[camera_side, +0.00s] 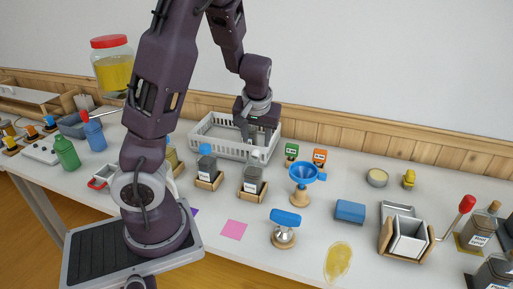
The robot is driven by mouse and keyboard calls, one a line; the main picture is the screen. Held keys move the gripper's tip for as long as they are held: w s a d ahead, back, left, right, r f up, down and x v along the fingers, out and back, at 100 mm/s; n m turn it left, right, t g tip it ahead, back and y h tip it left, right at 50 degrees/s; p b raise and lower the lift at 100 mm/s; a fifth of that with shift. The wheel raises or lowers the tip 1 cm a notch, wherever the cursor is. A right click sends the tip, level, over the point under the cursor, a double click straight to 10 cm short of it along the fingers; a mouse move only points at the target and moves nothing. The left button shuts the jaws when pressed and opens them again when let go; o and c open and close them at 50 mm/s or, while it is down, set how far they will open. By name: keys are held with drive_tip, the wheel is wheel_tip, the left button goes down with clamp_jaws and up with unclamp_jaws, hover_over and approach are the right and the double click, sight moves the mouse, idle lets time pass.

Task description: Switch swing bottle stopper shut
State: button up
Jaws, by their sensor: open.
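My gripper (257,140) points down with its jaws open, in front of the white basket. Just below it stands a dark jar (253,180) with a pale label and a small grey top, in a wooden holder. The fingers look close to this top; I cannot tell whether they touch it. A similar jar with a blue top (207,165) stands to its left in its own holder. A dark bottle with a brown stopper (480,228) stands at the far right. The swing stopper is too small to identify surely, and I cannot tell its position.
A white basket (215,126) stands behind the jars. A blue funnel (303,173) on a stand, a blue-handled piece (285,219) and a blue block (350,211) are to the right. A yellow patch (338,262) lies near the front edge.

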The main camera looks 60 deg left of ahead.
sight(256, 150)
drive_tip(key=x, duration=0.6)
drive_tip(key=shift+a+f, duration=0.2)
drive_tip(key=shift+f, duration=0.15)
drive_tip(key=shift+c, duration=0.5)
